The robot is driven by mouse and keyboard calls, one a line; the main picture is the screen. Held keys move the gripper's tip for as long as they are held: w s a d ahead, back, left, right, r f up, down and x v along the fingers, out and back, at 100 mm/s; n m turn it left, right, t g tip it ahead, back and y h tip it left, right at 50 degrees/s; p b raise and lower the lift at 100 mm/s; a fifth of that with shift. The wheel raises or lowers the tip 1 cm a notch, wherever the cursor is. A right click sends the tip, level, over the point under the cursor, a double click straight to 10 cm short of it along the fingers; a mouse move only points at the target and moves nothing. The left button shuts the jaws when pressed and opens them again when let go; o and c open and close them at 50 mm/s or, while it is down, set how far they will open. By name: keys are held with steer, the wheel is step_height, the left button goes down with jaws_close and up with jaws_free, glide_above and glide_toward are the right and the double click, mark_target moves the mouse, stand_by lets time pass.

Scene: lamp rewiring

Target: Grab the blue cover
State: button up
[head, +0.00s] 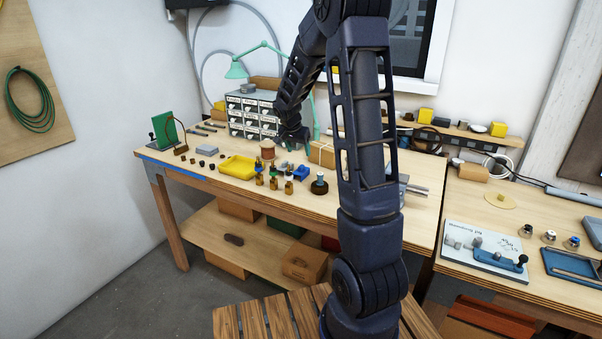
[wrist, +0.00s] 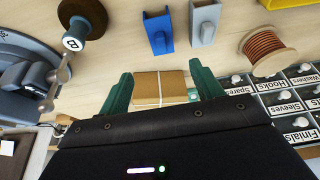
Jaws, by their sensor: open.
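The blue cover (wrist: 158,34) is a small open-sided blue piece on the bench, at the top middle of the wrist view. In the head view a blue piece (head: 301,173) shows near the bench middle, partly crowded by small parts. A similar grey piece (wrist: 204,22) stands right beside it in the wrist view. My gripper (wrist: 162,80) is open, its two green fingers apart and empty. The blue cover is beyond the fingertips, not between them. A brown cardboard box (wrist: 160,90) shows between the fingers; I cannot tell its height relative to them.
A copper wire spool (wrist: 268,46) and the labelled drawer cabinet (wrist: 302,103) are on the right in the wrist view. A dark round-based object (wrist: 82,17) marked B is at upper left. In the head view a yellow tray (head: 236,167) lies left of several small brass parts (head: 273,183).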

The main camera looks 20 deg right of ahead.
mark_target(301, 165)
steer(key=x, duration=0.6)
steer(key=shift+w+a+f, duration=0.1)
steer(key=shift+w+f, duration=0.2)
steer(key=shift+w, duration=0.15)
steer(key=shift+s+x, duration=0.2)
steer(key=shift+x, duration=1.15)
steer(key=shift+s+x, duration=0.15)
steer(key=shift+x, duration=1.25)
steer(key=shift+a, duration=0.1)
steer(key=c, duration=1.1)
